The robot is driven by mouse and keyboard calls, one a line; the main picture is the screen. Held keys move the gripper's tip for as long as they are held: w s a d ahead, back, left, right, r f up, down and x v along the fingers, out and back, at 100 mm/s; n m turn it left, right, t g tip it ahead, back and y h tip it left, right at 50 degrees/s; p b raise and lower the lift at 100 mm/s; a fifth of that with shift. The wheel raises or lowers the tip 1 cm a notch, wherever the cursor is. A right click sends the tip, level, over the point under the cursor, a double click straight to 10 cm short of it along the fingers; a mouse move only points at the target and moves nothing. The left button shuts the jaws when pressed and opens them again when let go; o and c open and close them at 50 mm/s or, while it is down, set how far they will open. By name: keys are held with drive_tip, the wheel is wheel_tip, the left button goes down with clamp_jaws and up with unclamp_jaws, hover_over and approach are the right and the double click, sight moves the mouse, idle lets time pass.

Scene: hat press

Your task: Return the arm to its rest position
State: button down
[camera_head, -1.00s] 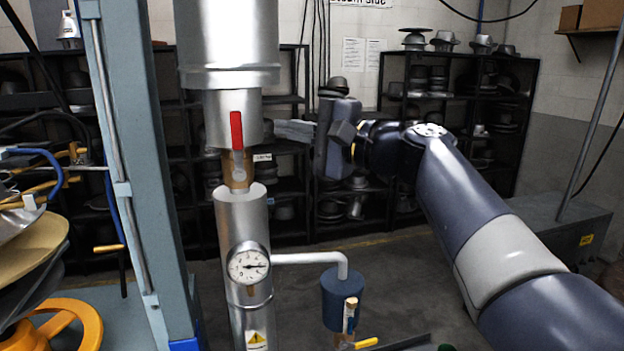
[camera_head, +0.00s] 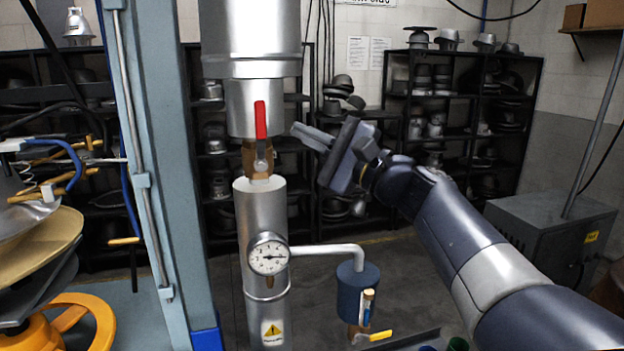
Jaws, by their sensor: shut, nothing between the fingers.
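My gripper (camera_head: 303,136) is in the middle of the view, at the end of my arm (camera_head: 455,235), which reaches in from the lower right. The fingers are shut and point left, towards the metal pipe. Nothing shows between them. A red lever handle (camera_head: 261,120) stands upright on the brass valve (camera_head: 257,158) of the pipe, left of the fingertips. In the picture there is a small gap between the fingertips and the handle; the depth of that gap is hard to tell.
A pressure gauge (camera_head: 268,255) and a blue trap (camera_head: 358,290) with a yellow lever (camera_head: 380,336) sit below the gripper. A blue-grey press column (camera_head: 150,150) and yellow handwheel (camera_head: 75,318) are at left. Hat shelves (camera_head: 455,110) stand behind. A grey cabinet (camera_head: 550,235) is at right.

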drive_tip(key=d+f+m+t, duration=0.1)
drive_tip(key=d+f+m+b, duration=0.1)
drive_tip(key=shift+w+f+m+t, duration=0.15)
drive_tip(key=shift+w+m+t, duration=0.15)
drive_tip(key=shift+t, duration=0.1)
idle(0.3)
